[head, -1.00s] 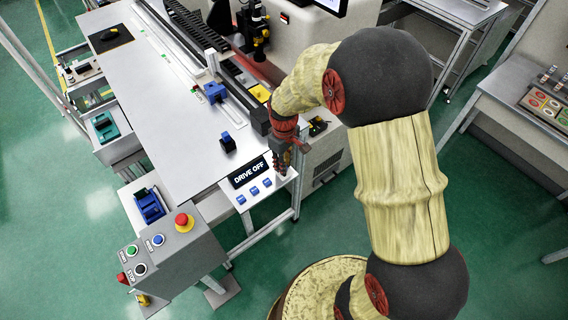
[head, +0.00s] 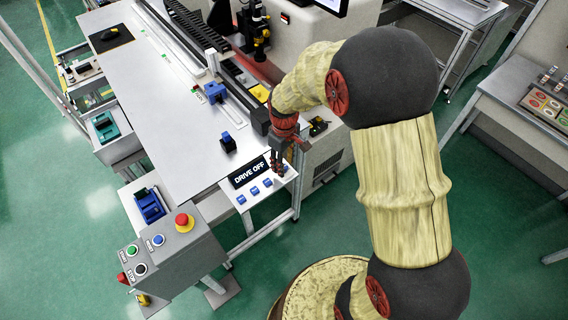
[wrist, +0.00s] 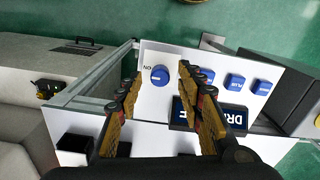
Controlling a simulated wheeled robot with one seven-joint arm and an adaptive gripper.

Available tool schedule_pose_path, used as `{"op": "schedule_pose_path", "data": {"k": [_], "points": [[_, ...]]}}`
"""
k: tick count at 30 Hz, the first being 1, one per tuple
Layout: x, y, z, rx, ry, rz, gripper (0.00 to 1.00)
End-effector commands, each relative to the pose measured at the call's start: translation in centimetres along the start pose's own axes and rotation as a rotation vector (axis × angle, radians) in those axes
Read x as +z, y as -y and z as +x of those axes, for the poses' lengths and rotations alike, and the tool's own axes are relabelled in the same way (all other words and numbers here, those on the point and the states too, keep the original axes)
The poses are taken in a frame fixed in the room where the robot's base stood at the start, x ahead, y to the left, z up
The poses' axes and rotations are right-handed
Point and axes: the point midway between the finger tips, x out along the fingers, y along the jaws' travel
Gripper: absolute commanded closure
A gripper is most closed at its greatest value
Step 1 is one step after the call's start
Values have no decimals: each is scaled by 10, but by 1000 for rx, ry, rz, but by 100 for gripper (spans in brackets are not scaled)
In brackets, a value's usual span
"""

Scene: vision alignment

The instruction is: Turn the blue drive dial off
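The blue dial (wrist: 160,75) shows in the wrist view as a round knob on a white panel (wrist: 185,57), with a small "ON" label beside it. Which way the dial points is too small to tell. My gripper (wrist: 160,72) is open, and in this view its two fingers lie to either side of the dial; I cannot tell whether they touch it. In the head view my gripper (head: 279,163) hangs over the right end of the panel.
A control box with a red emergency button (head: 184,222) stands to the left. The long white worktable (head: 165,110) stretches away behind the panel.

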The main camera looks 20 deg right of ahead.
Motion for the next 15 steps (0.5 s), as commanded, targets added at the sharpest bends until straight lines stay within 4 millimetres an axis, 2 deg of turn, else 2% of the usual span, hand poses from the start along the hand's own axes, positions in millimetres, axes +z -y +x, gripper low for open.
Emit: {"op": "schedule_pose_path", "data": {"k": [9,15], "points": [[-1,-1,-63,3,-5,0,63],[-1,0,-95,2,-4,0,63]]}}
